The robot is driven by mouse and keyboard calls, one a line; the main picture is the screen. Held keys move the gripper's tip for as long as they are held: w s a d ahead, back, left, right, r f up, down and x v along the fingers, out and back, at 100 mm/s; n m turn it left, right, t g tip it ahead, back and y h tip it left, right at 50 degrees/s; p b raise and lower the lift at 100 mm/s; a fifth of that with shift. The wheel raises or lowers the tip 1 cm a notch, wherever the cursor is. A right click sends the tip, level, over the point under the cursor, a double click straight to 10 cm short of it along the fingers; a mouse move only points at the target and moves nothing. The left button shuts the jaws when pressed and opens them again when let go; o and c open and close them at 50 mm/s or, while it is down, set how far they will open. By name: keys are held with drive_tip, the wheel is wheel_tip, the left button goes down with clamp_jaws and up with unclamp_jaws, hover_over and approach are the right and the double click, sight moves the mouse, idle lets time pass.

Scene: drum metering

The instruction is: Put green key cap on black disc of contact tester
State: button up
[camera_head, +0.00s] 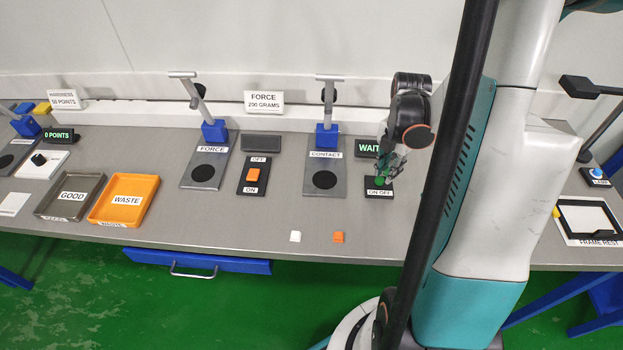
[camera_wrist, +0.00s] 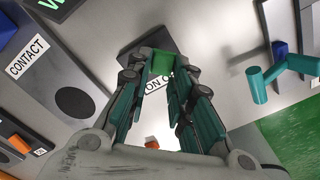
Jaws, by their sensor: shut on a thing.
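My gripper (camera_head: 390,163) is shut on the green key cap (camera_wrist: 161,63), which sits between its fingertips in the wrist view. In the head view the cap (camera_head: 380,181) appears as a small green spot at the black ON OFF block. I cannot tell whether the cap touches that block. The contact tester (camera_head: 340,164) is a grey plate with a blue post, left of my gripper. Its black disc (camera_head: 325,180) is bare and also shows in the wrist view (camera_wrist: 75,102).
The ON OFF block (camera_head: 379,192) lies under my gripper, with a WAIT display (camera_head: 366,148) behind it. A white cap (camera_head: 295,236) and an orange cap (camera_head: 338,237) lie near the table's front edge. The force tester (camera_head: 207,165) stands further left, beside an orange switch (camera_head: 253,175).

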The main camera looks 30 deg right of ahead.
drive_tip(key=b, duration=0.3)
hover_over(322, 182)
drive_tip(key=shift+f+b, duration=0.65)
drive_tip(key=shift+f, duration=1.1)
drive_tip(key=shift+f, duration=0.1)
drive_tip(key=o, duration=0.7)
wheel_tip(322, 182, up, 8)
drive_tip(key=p, duration=0.3)
drive_tip(key=shift+f, duration=0.15)
